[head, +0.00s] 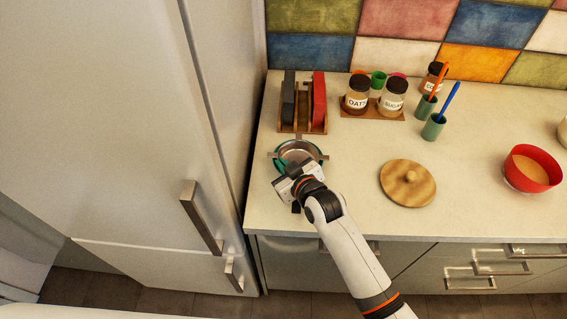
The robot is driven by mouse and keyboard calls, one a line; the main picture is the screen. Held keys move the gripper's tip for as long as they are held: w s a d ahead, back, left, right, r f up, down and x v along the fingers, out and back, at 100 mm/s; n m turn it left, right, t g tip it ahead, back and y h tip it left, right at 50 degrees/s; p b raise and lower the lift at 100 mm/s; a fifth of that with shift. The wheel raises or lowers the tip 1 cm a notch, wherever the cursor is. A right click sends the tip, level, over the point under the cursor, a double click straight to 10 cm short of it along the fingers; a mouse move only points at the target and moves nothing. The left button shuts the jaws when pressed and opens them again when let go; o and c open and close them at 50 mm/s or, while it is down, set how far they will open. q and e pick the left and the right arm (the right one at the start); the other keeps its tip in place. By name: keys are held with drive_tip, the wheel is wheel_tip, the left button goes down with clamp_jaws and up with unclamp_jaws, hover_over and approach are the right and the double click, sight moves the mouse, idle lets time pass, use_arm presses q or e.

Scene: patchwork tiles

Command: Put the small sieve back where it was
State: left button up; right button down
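The small sieve (297,150), a round metal one with small tabs at its rim, sits over a teal bowl (279,160) on the counter near the fridge. My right gripper (289,177) is at the near side of the sieve, over where its handle would be. The gripper body hides the fingertips and the handle, so I cannot tell whether it is shut on it. A short dark piece shows just below the gripper; I cannot tell what it belongs to. My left gripper is not in view.
A wooden rack (302,126) with dark and red upright items stands behind the sieve. Jars (391,97) on a board, green cups (433,127), a round wooden lid (407,183) and a red bowl (532,169) are to the right. The fridge (150,130) borders the left.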

drive_tip(key=c, duration=1.7)
unclamp_jaws()
drive_tip(key=shift+o, duration=0.4)
drive_tip(key=shift+d+f, duration=0.1)
drive_tip(key=shift+f, duration=0.05)
drive_tip(key=r+v, duration=0.1)
drive_tip(key=v, duration=1.1)
drive_tip(key=shift+b, duration=0.45)
drive_tip(key=shift+r, duration=0.1)
